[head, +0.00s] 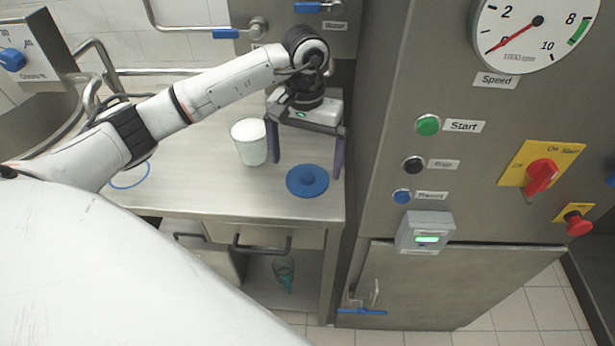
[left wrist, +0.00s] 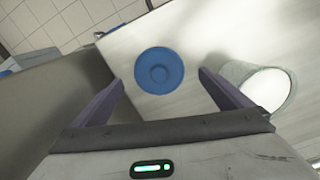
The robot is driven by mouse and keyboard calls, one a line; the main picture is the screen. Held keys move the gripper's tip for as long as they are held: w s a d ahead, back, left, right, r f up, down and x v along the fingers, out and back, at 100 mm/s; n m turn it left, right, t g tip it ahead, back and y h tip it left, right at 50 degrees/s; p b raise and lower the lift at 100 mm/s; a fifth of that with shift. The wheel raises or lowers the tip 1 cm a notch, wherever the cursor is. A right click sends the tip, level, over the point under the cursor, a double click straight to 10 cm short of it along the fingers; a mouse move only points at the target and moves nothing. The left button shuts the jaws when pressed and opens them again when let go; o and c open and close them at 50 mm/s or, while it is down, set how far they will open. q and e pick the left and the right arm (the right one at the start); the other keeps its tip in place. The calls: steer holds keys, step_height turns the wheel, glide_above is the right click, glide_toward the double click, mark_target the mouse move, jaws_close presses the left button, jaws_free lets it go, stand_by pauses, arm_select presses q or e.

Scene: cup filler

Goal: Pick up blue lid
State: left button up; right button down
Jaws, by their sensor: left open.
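In the left wrist view the lid (left wrist: 159,70) is just beyond and roughly between the two fingertips. My left gripper (head: 308,168) is open and empty above the counter, with its fingers pointing down, one on either side behind the lid. It also shows in the left wrist view (left wrist: 160,78). No contact with the lid is visible. My right gripper is not in view.
A cup with white contents (head: 249,142) stands left of the left gripper, close to one finger. A steel cabinet with a gauge (head: 524,30) and buttons rises right of the counter (head: 215,190). A blue ring (head: 131,174) marks the counter's left part.

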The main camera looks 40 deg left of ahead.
mark_target(307, 176)
arm_select(q)
steer(key=shift+w+f, duration=0.1)
steer(key=shift+f, duration=1.9)
steer(key=c, duration=1.1)
